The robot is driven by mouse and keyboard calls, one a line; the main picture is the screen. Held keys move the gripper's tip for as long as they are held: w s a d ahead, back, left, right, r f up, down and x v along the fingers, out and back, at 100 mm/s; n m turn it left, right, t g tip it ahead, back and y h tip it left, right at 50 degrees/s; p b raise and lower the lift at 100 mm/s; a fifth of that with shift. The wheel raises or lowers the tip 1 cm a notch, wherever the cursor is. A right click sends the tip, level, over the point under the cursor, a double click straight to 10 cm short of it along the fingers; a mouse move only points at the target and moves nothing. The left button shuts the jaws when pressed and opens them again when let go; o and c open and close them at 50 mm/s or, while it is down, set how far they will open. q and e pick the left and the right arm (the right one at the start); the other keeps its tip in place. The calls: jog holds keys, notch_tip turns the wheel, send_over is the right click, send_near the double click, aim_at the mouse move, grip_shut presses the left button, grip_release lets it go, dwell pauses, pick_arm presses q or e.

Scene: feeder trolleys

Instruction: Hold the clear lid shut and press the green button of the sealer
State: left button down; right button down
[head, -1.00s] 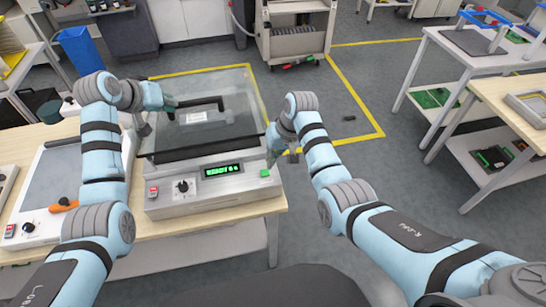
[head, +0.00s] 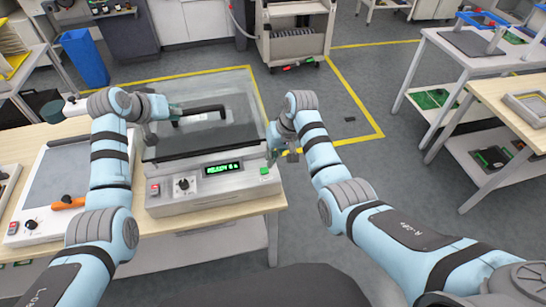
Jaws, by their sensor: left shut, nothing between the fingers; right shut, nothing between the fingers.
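The sealer (head: 212,196) stands on a wooden-topped bench, with a lit green display reading READY. The green button (head: 264,171) is at the right of the front panel. My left gripper (head: 176,114) is shut and empty at the left end of the handle; contact is unclear. My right gripper (head: 282,155) is shut, just right of the sealer and a little beyond the green button, apart from it. Its fingertips are partly hidden.
A second machine with an orange-handled tool (head: 68,203) lies left of the sealer, beside my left arm. A red switch (head: 153,189) and a black knob (head: 184,185) are on the sealer's panel. Open floor lies right of the bench.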

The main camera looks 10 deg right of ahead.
aim_at(180, 132)
pick_arm(q)
jog(key=shift+f, duration=0.2)
jog(key=shift+s+a+f, duration=0.1)
jog(key=shift+s+f, duration=0.15)
jog(key=shift+f, duration=0.35)
jog(key=shift+s+f, duration=0.25)
jog(key=shift+f, duration=0.35)
pick_arm(e)
jog(key=shift+s+r, duration=0.25)
jog(key=shift+s, duration=0.25)
pick_arm(q)
jog(key=shift+f, duration=0.1)
pick_arm(e)
jog(key=shift+f, duration=0.1)
jog(key=shift+x, duration=1.1)
jog(key=shift+x, duration=1.15)
jog(key=shift+w+f, duration=0.1)
jog(key=shift+w, duration=0.05)
